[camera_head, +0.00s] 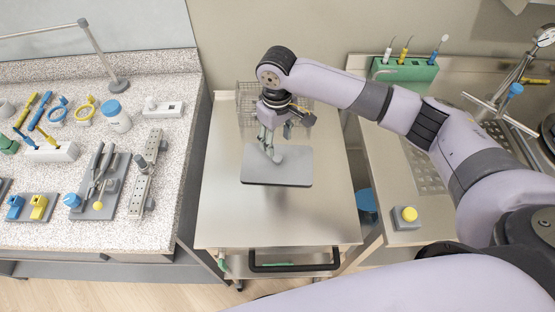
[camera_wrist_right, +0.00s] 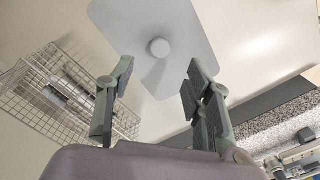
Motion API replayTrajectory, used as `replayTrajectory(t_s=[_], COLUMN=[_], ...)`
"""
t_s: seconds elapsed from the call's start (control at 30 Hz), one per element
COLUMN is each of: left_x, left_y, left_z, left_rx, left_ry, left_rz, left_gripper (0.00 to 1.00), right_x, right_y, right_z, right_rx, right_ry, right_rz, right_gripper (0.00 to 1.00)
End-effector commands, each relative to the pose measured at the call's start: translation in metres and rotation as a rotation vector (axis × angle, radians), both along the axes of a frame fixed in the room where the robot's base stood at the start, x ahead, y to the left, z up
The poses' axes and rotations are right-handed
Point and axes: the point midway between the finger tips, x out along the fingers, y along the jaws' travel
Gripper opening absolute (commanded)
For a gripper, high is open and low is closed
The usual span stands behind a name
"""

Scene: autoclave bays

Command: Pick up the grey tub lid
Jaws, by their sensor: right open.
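The grey tub lid (camera_head: 288,174) lies flat on the steel cart top. It is a rounded rectangular plate, and the right wrist view shows the lid (camera_wrist_right: 125,25) with a round knob (camera_wrist_right: 159,47) at its middle. My right gripper (camera_head: 269,152) is over the lid, pointing down. In the right wrist view my right gripper (camera_wrist_right: 158,80) has its fingers apart, with the knob ahead of the gap between them and nothing held. My left gripper is not in view.
A wire basket (camera_head: 246,104) stands at the cart's back, behind my right gripper. The cart top (camera_head: 230,215) is bare in front of the lid. A speckled counter (camera_head: 155,222) with many tools is at left, a steel counter (camera_head: 376,160) at right.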

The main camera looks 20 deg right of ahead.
Motion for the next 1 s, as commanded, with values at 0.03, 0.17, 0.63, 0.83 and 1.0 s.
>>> replayTrajectory(t_s=[0.03, 0.17, 0.63, 0.83, 1.0], left_x=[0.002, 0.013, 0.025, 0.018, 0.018], left_y=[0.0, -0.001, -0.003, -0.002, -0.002], left_z=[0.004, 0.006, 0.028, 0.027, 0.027], left_rx=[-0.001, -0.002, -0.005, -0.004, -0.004], left_ry=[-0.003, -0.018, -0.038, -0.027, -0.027], left_rz=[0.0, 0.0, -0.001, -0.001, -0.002], left_gripper=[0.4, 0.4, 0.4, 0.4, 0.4], right_x=[0.0, 0.0, -0.003, -0.003, -0.003], right_y=[0.0, 0.0, -0.001, -0.001, -0.001], right_z=[-0.006, -0.021, -0.072, -0.077, -0.077], right_rx=[-0.001, 0.001, 0.0, 0.001, 0.001], right_ry=[0.002, 0.001, 0.0, -0.002, -0.002], right_rz=[-0.001, 0.0, 0.0, 0.001, 0.001], right_gripper=[0.47, 0.47, 0.47, 0.47, 0.41])
